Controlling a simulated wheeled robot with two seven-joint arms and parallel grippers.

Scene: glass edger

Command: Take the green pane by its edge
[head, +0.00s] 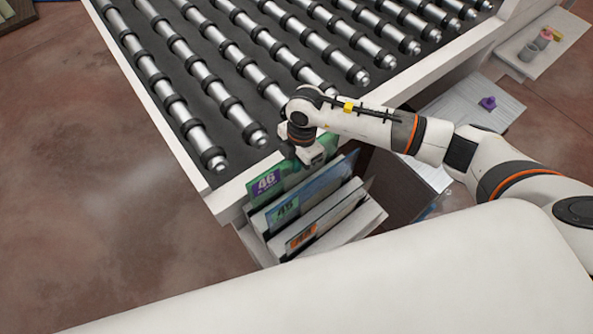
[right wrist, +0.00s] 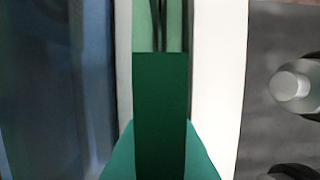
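The green pane (head: 291,177) stands on edge at the back of a slotted rack and carries a purple label reading 46. My right gripper (head: 303,163) is at the pane's upper edge, near its right part, and covers some of it. In the right wrist view, green surfaces (right wrist: 160,115) fill the middle, close to the camera. I cannot tell there whether the fingers are closed on the pane or only around it. My left gripper is not in view.
A blue-grey pane (head: 318,190) labelled 45 and another pane (head: 327,222) with an orange label stand in front of the green one. The roller conveyor (head: 222,182) lies right behind the rack. A purple object (head: 488,103) sits on a white surface at right.

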